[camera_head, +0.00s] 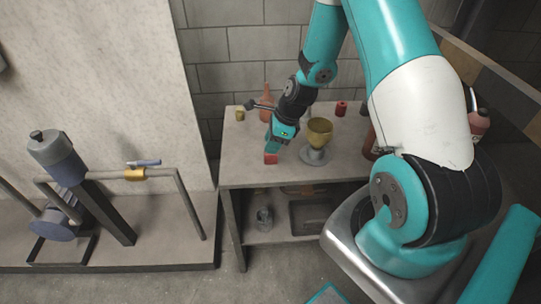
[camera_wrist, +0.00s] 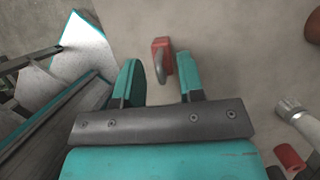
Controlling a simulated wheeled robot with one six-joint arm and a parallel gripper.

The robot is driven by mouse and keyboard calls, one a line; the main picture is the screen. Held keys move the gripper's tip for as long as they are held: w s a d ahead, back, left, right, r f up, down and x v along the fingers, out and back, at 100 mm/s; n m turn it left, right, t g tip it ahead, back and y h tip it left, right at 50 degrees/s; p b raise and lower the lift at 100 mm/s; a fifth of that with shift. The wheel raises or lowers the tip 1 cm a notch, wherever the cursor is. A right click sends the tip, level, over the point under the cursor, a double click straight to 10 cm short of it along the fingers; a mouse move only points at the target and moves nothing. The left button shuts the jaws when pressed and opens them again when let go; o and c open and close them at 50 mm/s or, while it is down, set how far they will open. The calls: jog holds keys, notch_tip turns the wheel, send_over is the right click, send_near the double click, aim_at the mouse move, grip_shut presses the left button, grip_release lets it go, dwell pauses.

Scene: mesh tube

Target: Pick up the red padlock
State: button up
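The red padlock (camera_head: 270,158) lies near the front left of the grey table. In the wrist view the padlock (camera_wrist: 161,45) is just beyond the fingertips, with its grey shackle toward my gripper. My gripper (camera_wrist: 160,76) is open, with the padlock between the lines of its two teal fingers, and nothing is visibly clamped. In the head view my gripper (camera_head: 277,147) points down just above the padlock and is close to it. Whether the fingers touch the padlock cannot be told.
The table (camera_head: 235,172) also holds a gold goblet-shaped part (camera_head: 319,130) on a grey base right of my gripper, a red cylinder (camera_head: 341,108), an orange bottle (camera_head: 266,97) and a small yellow piece (camera_head: 240,115). A jar (camera_head: 263,218) stands on the lower shelf.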

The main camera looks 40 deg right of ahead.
grip_shut()
